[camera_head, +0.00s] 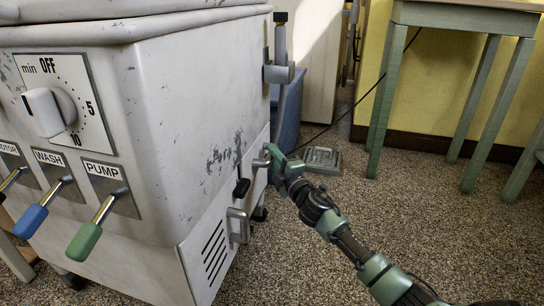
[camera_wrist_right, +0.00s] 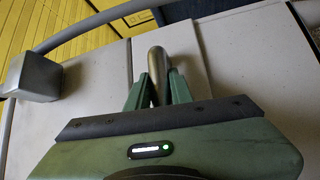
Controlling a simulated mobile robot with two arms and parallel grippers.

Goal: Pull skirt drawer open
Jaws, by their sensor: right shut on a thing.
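The white washer (camera_head: 205,95) fills the left of the head view. Low on its right side, by the far corner, is the skirt drawer front (camera_head: 253,180), a pale panel. My right gripper (camera_head: 268,157) reaches it from the right and is shut on the drawer's metal handle (camera_head: 260,163). In the right wrist view the two green fingers (camera_wrist_right: 158,92) sit on either side of this rounded metal handle (camera_wrist_right: 157,62), against pale panels. The gripper hides part of the drawer, and I cannot tell whether it stands out at all. My left gripper is not in view.
A louvred panel (camera_head: 214,250) with a metal handle (camera_head: 238,226) lies nearer on the same side. A grey pedal-like object (camera_head: 322,160) is on the floor behind. A green table (camera_head: 460,15) stands back right. Speckled floor (camera_head: 425,220) is clear between.

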